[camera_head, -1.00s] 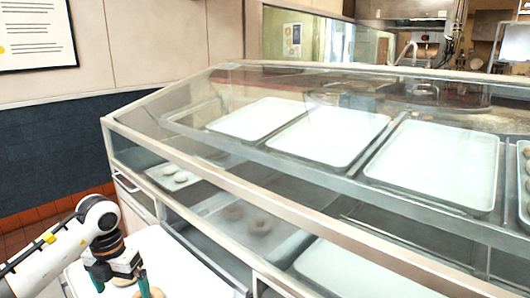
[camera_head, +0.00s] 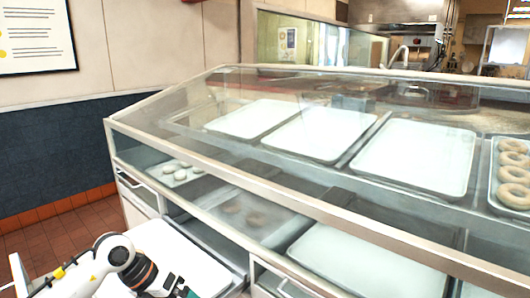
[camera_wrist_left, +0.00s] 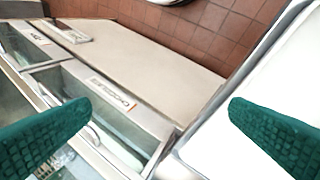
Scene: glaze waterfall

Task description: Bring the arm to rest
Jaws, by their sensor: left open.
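My left arm (camera_head: 118,262) comes in from the lower left in the head view, over a white surface. Its left gripper (camera_head: 180,291) is at the bottom edge and mostly cut off there. In the left wrist view, the two green fingers of this gripper (camera_wrist_left: 160,108) stand wide apart with nothing between them. My right gripper is in neither view.
A glass display case (camera_head: 330,180) with metal edges fills the middle and right. It holds white trays (camera_head: 415,155) and several doughnuts (camera_head: 514,175). A white counter (camera_head: 200,262) lies beside the gripper. The tiled floor (camera_head: 55,235) at left is clear.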

